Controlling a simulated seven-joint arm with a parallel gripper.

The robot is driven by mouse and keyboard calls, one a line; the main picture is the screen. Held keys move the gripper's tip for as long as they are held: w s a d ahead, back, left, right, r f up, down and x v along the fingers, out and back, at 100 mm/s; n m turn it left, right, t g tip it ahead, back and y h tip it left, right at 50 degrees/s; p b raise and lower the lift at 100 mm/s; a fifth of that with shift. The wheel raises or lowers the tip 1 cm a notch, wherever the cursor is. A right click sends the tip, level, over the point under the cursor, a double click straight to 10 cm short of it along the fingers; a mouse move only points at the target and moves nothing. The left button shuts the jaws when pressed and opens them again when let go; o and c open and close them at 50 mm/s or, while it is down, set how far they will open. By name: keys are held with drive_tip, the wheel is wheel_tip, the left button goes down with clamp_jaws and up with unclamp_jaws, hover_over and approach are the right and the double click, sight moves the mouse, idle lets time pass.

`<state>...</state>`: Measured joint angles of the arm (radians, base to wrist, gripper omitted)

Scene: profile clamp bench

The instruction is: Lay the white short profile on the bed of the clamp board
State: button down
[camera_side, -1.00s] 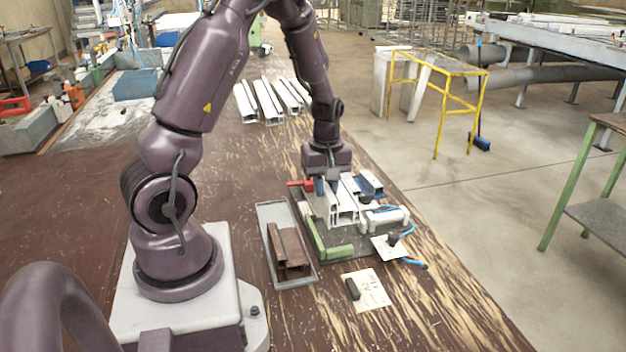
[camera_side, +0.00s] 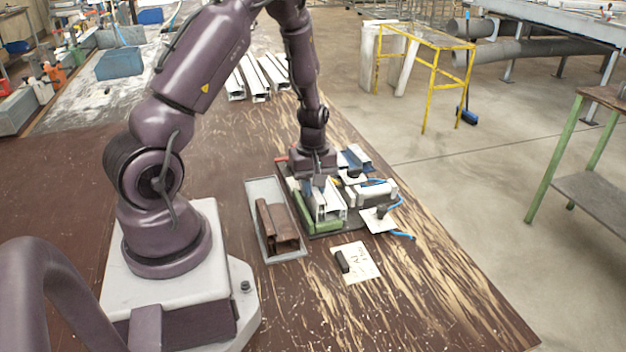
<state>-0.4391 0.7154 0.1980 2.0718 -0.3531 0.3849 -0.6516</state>
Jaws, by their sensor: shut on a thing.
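The white short profile (camera_side: 329,207) is in my gripper (camera_side: 319,181), over the bed of the clamp board (camera_side: 323,233). My gripper points down and is shut on the profile from above. The fingers and the profile hide most of the bed, so I cannot tell whether the profile touches it. A white clamp (camera_side: 376,191) with blue hose sits on the board's right side. A dark blue piece (camera_side: 355,158) shows behind.
A grey tray (camera_side: 291,257) with brown profiles (camera_side: 277,225) lies left of the board. A paper note (camera_side: 358,264) with a dark block lies in front. Several long white profiles (camera_side: 262,75) lie at the back.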

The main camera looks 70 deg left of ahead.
drive_tip(key=c, duration=0.9)
unclamp_jaws()
drive_tip(key=shift+c, duration=0.2)
wheel_tip(320, 180, up, 12)
drive_tip(key=s+d+r+m+t, duration=0.2)
drive_tip(key=s+d+r+m, duration=0.2)
drive_tip(key=d+r+m, duration=0.4)
drive_tip(key=s+d+r+m+t, duration=0.3)
drive_tip(key=s+d+r+m, duration=0.2)
drive_tip(key=d+r+m, duration=0.4)
drive_tip(key=d+m, duration=0.1)
drive_tip(key=d, duration=0.2)
drive_tip(key=shift+t, duration=0.3)
